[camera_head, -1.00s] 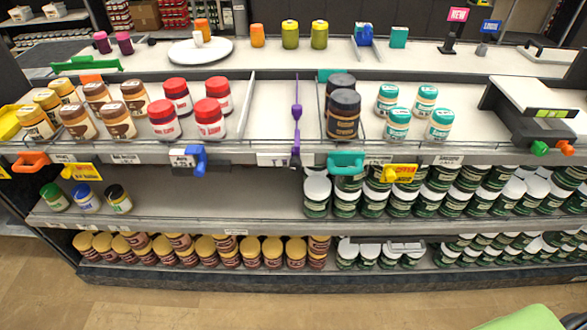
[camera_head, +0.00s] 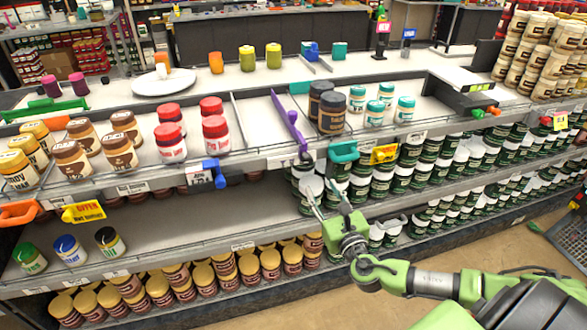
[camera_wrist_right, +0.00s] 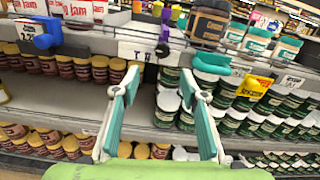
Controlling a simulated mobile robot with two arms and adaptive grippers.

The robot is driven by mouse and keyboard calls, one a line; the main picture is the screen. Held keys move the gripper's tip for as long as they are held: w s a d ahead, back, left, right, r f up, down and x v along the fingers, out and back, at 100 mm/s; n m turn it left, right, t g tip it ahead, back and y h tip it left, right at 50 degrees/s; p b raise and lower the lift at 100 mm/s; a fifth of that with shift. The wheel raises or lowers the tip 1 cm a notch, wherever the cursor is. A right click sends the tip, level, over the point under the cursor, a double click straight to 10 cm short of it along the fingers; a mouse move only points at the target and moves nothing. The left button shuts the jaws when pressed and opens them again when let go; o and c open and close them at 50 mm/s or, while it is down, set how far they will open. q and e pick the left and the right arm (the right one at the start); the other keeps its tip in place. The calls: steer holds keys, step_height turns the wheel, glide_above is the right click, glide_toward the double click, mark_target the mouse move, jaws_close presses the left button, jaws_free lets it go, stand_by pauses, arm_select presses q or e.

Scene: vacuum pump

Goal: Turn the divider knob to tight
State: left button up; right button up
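My left gripper is out of view.
Red-lidded jars (camera_head: 170,143) stand left of the purple divider, dark jars (camera_head: 331,112) right of it. Yellow offer tags (camera_head: 384,153) hang from the shelf edge. Green jars (camera_head: 410,155) crowd the lower shelf at right; its middle left is bare.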

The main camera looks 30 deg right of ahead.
mark_target(308, 162)
steer(key=x, duration=0.4)
steer(key=p+x, duration=0.1)
steer(key=x, duration=0.7)
steer(key=shift+w+d, duration=0.2)
steer(key=shift+d, duration=0.15)
steer(key=shift+w+d, duration=0.1)
steer(key=shift+w, duration=0.65)
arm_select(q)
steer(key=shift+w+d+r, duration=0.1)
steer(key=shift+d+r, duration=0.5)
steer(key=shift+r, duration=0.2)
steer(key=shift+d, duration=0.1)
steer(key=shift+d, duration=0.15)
arm_select(e)
steer(key=c, duration=1.1)
